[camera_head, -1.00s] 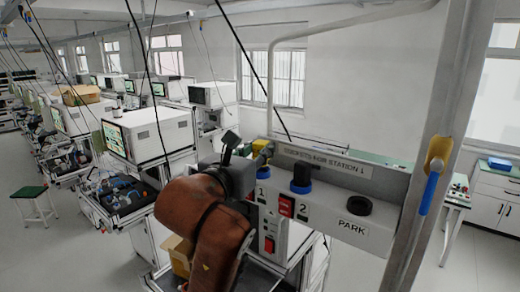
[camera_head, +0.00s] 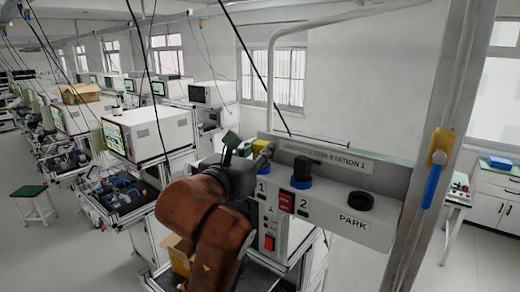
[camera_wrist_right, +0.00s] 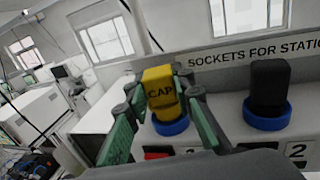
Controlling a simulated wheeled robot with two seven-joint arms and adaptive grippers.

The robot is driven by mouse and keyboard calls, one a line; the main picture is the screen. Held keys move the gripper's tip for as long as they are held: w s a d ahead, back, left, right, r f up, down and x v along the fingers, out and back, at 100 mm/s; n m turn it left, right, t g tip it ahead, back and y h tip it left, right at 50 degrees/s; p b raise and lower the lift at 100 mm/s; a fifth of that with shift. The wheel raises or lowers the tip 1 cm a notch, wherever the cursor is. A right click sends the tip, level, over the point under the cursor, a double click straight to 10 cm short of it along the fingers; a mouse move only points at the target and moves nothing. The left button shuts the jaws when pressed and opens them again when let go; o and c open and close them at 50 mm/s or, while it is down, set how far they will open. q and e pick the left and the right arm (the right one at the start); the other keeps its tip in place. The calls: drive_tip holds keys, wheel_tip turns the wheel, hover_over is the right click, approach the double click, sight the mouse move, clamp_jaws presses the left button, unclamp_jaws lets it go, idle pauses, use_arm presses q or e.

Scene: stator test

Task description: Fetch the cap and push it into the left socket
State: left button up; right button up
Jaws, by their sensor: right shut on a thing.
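The yellow cap (camera_wrist_right: 160,83), marked CAP, is between the fingers of my right gripper (camera_wrist_right: 157,90), which is shut on it. The cap stands roughly upright at the left socket, a blue ring (camera_wrist_right: 170,127) above label 1. Its lower end meets the ring in the wrist view; how deep it sits I cannot tell. In the head view my right gripper (camera_head: 254,157) hides part of the cap and that socket. A black block (camera_wrist_right: 269,85) stands in the right socket's blue ring (camera_wrist_right: 267,117), by label 2. My left gripper is not in view.
The grey socket panel (camera_head: 325,200) has a sign behind the sockets and a black ring (camera_head: 360,201) at PARK on the right. A metal post (camera_head: 420,215) with a blue-handled tool (camera_head: 432,184) stands at the right. A red switch (camera_head: 286,202) sits on the panel front.

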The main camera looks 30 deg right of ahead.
drive_tip(key=shift+f+b, duration=0.5)
drive_tip(key=shift+f, duration=0.1)
idle(0.5)
drive_tip(key=o, duration=1.1)
drive_tip(key=shift+a, duration=0.1)
drive_tip(key=v, duration=1.2)
drive_tip(key=shift+r, duration=0.1)
